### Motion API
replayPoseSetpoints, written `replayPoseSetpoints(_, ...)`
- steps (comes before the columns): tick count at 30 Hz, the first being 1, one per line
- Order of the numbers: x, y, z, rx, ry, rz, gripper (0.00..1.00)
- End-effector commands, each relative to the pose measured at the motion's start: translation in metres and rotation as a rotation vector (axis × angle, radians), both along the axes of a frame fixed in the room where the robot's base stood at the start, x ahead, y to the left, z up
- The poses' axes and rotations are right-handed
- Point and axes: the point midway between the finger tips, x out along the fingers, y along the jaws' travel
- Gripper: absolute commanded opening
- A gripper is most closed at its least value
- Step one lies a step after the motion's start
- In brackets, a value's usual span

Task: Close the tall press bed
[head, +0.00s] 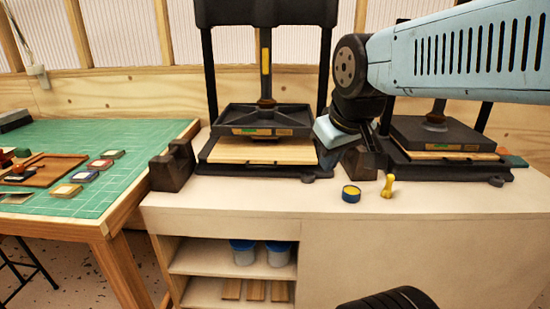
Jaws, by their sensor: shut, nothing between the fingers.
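The tall press (257,119) stands left of centre on the white counter, with two dark uprights, a heavy top beam and a central screw. Its dark upper plate hangs above a pale wooden bed board (262,151), which juts out a little at the front. A gap shows between plate and board. My gripper (325,137) is at the right side of this press, near the bed's right edge. It is shut and holds nothing. Its fingertips are small and hard to make out, and I cannot tell whether they touch the press.
A second press (445,134) stands at right, partly hidden by my arm. Dark weights stand either side of the tall press (172,166). A round tin (351,194) and a yellow stamp (387,187) sit at the counter's front. A green-matted table (110,140) is at left.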

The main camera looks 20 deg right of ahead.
Motion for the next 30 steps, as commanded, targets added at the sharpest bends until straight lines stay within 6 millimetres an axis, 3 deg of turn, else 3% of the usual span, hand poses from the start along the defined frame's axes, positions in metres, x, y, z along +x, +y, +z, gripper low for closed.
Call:
replayPoseSetpoints(14, 0.112, 0.002, -0.008, -0.538, 0.139, 0.894, 0.00)
replayPoseSetpoints(30, 0.239, 0.005, -0.059, -0.975, 0.245, 1.999, 0.00)
